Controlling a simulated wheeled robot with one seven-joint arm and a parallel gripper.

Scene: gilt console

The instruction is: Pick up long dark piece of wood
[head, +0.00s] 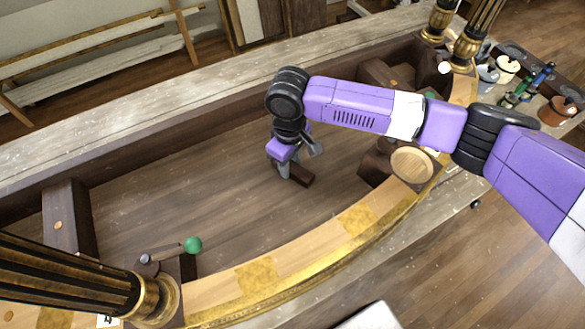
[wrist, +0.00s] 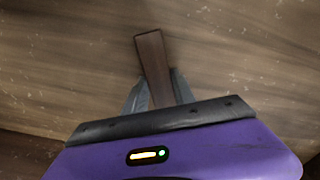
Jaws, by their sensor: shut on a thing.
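The long dark piece of wood (wrist: 153,58) sits between the two grey fingers of my gripper (wrist: 155,88) in the wrist view. One end sticks out past the fingertips, and the other runs back toward the gripper body. In the head view the dark wood (head: 301,176) shows at the fingertips of my gripper (head: 284,170), over the brown wooden panel inside the console. My gripper points down and is shut on the wood. I cannot tell whether the wood touches the panel. Part of it is hidden by the gripper.
A curved gilt and pale wood rail (head: 300,252) borders the panel in front. A round wooden disc (head: 411,165) and dark blocks are right of my gripper. The panel left of my gripper is clear.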

